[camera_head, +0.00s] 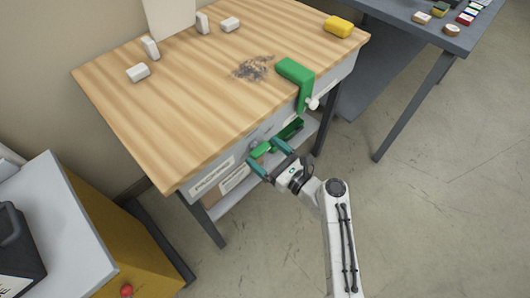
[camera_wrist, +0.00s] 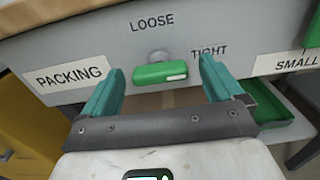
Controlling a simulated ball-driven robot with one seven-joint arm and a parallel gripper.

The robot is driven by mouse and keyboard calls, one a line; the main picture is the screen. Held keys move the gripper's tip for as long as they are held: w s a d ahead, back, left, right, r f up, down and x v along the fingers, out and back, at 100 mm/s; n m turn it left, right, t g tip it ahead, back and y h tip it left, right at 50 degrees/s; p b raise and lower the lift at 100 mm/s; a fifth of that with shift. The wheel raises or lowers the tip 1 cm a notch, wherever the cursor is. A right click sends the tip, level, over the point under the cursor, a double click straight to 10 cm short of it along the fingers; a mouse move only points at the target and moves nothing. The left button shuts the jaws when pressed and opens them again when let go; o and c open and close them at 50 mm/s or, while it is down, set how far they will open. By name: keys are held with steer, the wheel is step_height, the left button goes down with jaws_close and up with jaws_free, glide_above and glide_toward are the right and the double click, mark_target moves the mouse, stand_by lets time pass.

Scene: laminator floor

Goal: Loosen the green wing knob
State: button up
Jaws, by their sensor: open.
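The green wing knob (camera_wrist: 160,73) sits on the grey front panel of the wooden table, on a round metal hub, with "LOOSE" printed above it and "TIGHT" to its right. It lies nearly level, with a white mark near its right end. In the head view the knob (camera_head: 262,150) shows at the table's front edge. My gripper (camera_wrist: 160,80) is open, its two teal fingers one to each side of the knob. I cannot tell whether either finger touches it. In the head view my gripper (camera_head: 268,158) reaches the panel from the front.
A green tray (camera_wrist: 283,118) is below the panel at right. A yellow block (camera_head: 338,26) and several white blocks lie on the wooden table (camera_head: 150,110).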

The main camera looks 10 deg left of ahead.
steer(key=shift+w+a, duration=0.2)
steer(key=shift+a, duration=0.1)
steer(key=shift+c, duration=0.2)
steer(key=c, duration=1)
